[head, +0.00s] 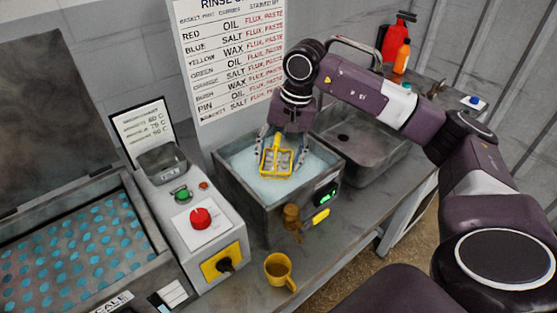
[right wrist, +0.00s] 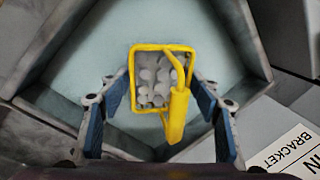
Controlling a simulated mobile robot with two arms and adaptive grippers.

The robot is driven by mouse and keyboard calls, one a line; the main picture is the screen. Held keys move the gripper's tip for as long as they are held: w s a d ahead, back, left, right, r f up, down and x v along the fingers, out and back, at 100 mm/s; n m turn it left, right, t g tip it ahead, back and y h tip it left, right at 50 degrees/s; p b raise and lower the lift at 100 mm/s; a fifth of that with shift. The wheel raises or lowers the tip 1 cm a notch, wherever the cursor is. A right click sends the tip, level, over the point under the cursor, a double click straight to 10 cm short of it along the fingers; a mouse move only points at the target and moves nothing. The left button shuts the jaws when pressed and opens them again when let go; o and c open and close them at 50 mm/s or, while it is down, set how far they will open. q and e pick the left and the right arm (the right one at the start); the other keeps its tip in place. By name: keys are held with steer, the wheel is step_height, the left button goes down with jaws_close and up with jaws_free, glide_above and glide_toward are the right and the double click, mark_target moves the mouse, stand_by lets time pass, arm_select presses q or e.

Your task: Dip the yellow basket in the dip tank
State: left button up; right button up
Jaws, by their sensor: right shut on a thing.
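The yellow basket (head: 276,160) is a small wire-rimmed basket with an upright handle, holding several pale round pieces. It also shows in the right wrist view (right wrist: 177,112). The dip tank (head: 257,212) is a grey square box of pale blue liquid with a green display on its front. My right gripper (head: 279,148) points down over the tank and is shut on the basket, a finger on each side. The basket is inside the tank's outline, over or at the liquid; I cannot tell how deep it sits. My left gripper is out of view.
A grey sink (head: 360,150) adjoins the tank on the right. A control box with a red button (head: 200,218) stands to the left, beside an open bath of blue discs (head: 80,250). A yellow mug (head: 278,270) stands in front. A wall chart (head: 230,60) hangs behind.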

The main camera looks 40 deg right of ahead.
steer(key=shift+r+p, duration=2.95)
steer(key=shift+r, duration=2.15)
